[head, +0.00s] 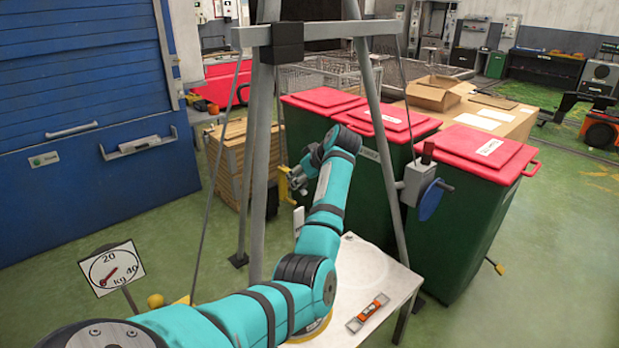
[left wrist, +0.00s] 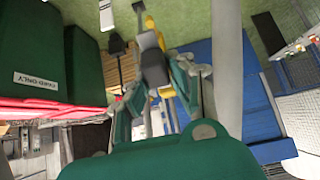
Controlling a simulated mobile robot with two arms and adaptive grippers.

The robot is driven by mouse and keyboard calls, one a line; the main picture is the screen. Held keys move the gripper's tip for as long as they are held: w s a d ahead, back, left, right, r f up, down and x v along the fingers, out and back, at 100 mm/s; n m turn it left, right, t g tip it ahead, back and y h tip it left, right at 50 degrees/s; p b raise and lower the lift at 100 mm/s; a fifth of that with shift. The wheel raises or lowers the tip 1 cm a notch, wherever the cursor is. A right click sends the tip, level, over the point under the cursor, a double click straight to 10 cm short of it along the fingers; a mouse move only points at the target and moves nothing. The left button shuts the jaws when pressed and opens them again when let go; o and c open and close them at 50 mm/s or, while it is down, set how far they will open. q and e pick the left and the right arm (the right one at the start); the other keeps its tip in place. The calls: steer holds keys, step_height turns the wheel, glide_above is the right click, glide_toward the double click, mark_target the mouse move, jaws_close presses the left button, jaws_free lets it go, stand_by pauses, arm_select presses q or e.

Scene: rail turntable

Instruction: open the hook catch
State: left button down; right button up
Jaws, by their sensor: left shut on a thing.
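The hook catch (head: 284,184) shows in the head view as a small yellow piece beside the grey frame leg. My left gripper (head: 299,179) is at it, with my teal arm reaching up from the bottom. In the left wrist view the hook catch (left wrist: 153,66) is a yellow bar with a grey and black piece, between the fingers of my left gripper (left wrist: 160,97). The left gripper is shut on it. The fingers partly hide the catch, and I cannot tell whether its hook is seated. My right gripper is out of view.
Green bins with red lids (head: 470,205) stand close on the right. A dial (head: 112,269) is at the lower left.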

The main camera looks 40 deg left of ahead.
arm_select(q)
steer(key=r+h+p, duration=0.2)
steer(key=p, duration=0.1)
steer(key=shift+a+h, duration=0.25)
steer(key=shift+h, duration=0.05)
steer(key=shift+a+h+p, duration=0.1)
steer(key=shift+h+p, duration=0.6)
steer(key=shift+p, duration=0.05)
steer(key=shift+a+r+h+p, duration=0.1)
steer(key=shift+a+h+p, duration=0.05)
steer(key=shift+h+p, duration=0.75)
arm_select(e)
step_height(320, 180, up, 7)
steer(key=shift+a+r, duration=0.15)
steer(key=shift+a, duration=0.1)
arm_select(q)
steer(key=shift+w, duration=0.1)
steer(key=c, duration=1.2)
jaws_free()
steer(key=shift+o, duration=0.2)
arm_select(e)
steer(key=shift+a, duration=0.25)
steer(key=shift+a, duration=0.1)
arm_select(q)
steer(key=v, duration=1.1)
steer(key=shift+r, duration=0.4)
